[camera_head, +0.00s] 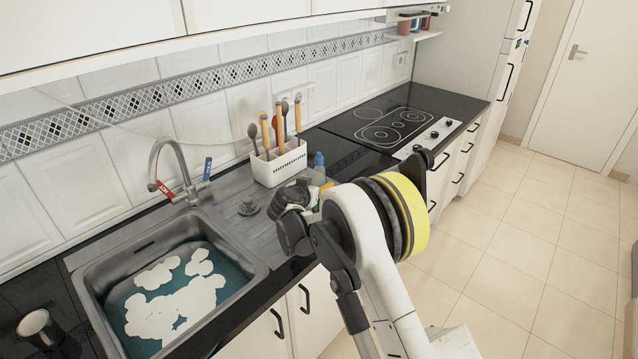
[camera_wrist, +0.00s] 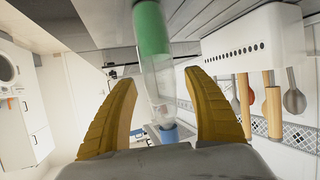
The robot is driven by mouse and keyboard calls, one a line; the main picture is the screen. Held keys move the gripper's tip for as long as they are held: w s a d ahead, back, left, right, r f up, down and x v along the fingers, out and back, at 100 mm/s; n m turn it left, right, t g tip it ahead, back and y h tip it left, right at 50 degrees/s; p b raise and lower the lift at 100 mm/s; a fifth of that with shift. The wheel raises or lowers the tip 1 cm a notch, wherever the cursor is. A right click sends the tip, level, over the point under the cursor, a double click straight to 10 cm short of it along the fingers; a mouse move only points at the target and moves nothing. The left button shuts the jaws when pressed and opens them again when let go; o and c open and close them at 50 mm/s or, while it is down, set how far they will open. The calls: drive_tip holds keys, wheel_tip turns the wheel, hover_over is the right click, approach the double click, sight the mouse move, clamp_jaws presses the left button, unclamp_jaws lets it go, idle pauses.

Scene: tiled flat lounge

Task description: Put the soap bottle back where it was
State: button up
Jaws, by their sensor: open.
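The soap bottle shows in the head view as a blue cap and clear neck (camera_head: 319,168) on the counter at the right end of the sink's drainboard, its lower part hidden by my arm. In the wrist view, which is turned over, the bottle (camera_wrist: 156,72) has a green lower part, a clear upper part and a blue cap. It stands between my gripper's two yellow fingers (camera_wrist: 160,78), with a visible gap on each side. My gripper (camera_head: 306,198) is open at the bottle in the head view, its fingers mostly hidden by the wrist.
A white utensil holder (camera_head: 278,165) with several utensils stands right behind the bottle. It also shows in the wrist view (camera_wrist: 240,52). The sink (camera_head: 255,268) holds water and foam at the left. A black hob (camera_head: 385,130) lies to the right.

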drive_tip(key=p+v, duration=0.2)
drive_tip(key=v, duration=0.8)
drive_tip(key=s+d+r+n+g, duration=0.1)
drive_tip(key=s+d+r+g, duration=0.1)
drive_tip(key=s+d+r, duration=0.75)
drive_tip(key=s+d+r+g, duration=0.2)
drive_tip(key=s+d+r, duration=0.35)
drive_tip(key=d, duration=0.65)
drive_tip(key=s+d+f+n+g+y, duration=0.1)
drive_tip(key=s+d, duration=0.2)
drive_tip(key=s, duration=0.9)
drive_tip(key=s+d+f+n+y, duration=0.1)
drive_tip(key=s+d+y, duration=0.1)
drive_tip(key=s, duration=1)
drive_tip(key=shift+s+d+f+g, duration=0.4)
drive_tip(key=shift+d, duration=0.3)
